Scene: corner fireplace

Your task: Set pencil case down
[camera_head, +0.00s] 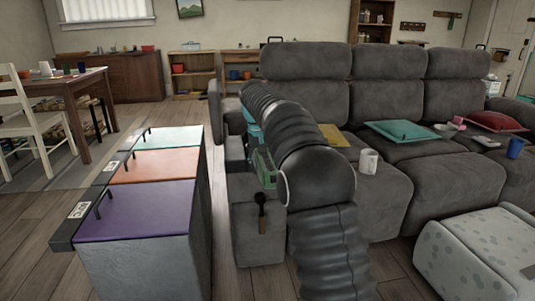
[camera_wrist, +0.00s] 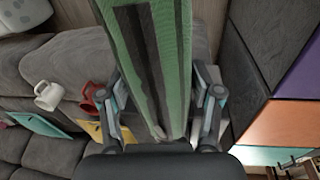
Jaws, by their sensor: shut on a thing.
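The pencil case (camera_wrist: 182,60) is green with dark stripes in the wrist view. My gripper (camera_wrist: 158,90) is shut on it, with one finger on each side, and the case runs out of the top of that view. In the head view the case (camera_head: 264,170) shows as a green piece beside my black arm, over the sofa's near left arm. My arm hides most of my gripper there. I cannot tell whether the case touches the sofa arm.
The grey sofa (camera_head: 395,200) holds a white mug (camera_head: 369,161), a red mug (camera_wrist: 92,98), a yellow item (camera_head: 334,136), a teal cushion (camera_head: 398,131) and a red cushion (camera_head: 495,121). Lidded bins, purple (camera_head: 140,210), orange (camera_head: 155,165) and teal (camera_head: 172,137), stand left. A grey ottoman (camera_head: 470,260) stands right.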

